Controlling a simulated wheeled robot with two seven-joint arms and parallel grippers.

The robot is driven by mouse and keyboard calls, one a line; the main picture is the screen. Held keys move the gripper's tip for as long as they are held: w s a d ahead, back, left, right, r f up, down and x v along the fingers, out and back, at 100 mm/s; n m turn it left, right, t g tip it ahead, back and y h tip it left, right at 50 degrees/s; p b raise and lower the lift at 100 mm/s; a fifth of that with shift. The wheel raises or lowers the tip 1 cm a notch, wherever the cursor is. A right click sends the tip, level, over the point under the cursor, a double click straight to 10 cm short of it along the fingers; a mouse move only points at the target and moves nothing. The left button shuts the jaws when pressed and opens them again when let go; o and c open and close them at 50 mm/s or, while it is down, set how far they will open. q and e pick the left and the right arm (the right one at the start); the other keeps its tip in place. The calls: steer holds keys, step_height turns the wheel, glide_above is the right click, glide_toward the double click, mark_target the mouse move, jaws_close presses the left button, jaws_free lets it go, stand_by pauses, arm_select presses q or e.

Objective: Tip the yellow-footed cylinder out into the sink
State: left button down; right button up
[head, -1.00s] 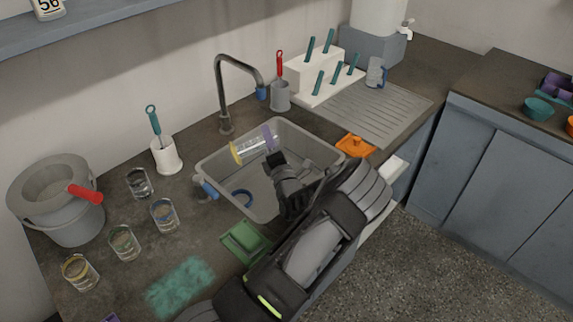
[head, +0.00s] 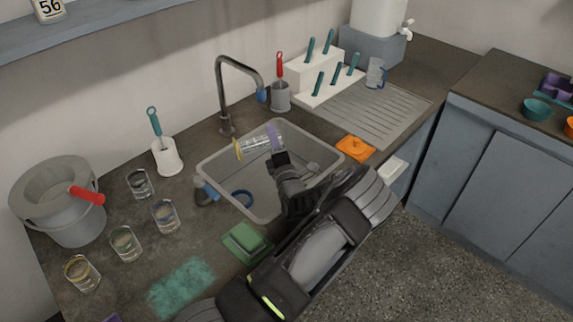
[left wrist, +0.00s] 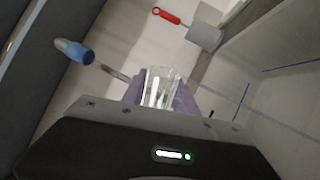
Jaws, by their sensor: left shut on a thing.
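The clear cylinder with a yellow foot (head: 257,146) lies on its side in the air above the sink (head: 318,148), its foot toward the left. My left gripper (head: 275,140) is shut on the cylinder near the end away from the foot, with a purple pad against it. In the left wrist view the clear wall of the cylinder (left wrist: 160,88) shows between the purple fingers. I cannot tell whether any liquid is inside it. My right gripper is not in view.
The faucet (head: 224,95) arches behind the sink, its blue tip near the cylinder. A blue-ended brush (head: 207,191) and an orange item (head: 355,148) lie by the rim. Several glasses (head: 164,216) and a grey bucket (head: 62,205) stand left. The ribbed drainboard (head: 385,108) is mostly clear.

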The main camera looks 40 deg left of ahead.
arm_select(q)
steer(key=shift+w+d+r, duration=0.1)
steer(key=shift+w, duration=0.05)
steer(key=shift+w+f+m+t, duration=0.1)
steer(key=shift+f+m+t, duration=0.4)
steer(key=shift+m, duration=0.7)
steer(key=shift+d+m+h+p, duration=0.1)
steer(key=shift+m+h+p, duration=0.2)
steer(key=shift+m+p, duration=0.1)
stand_by(0.4)
steer(key=shift+r+n+b, duration=0.2)
steer(key=shift+n+b, duration=0.1)
steer(key=shift+n, duration=0.6)
steer(key=shift+r+n, duration=0.3)
steer(key=shift+n, duration=0.2)
steer(key=shift+a, duration=0.2)
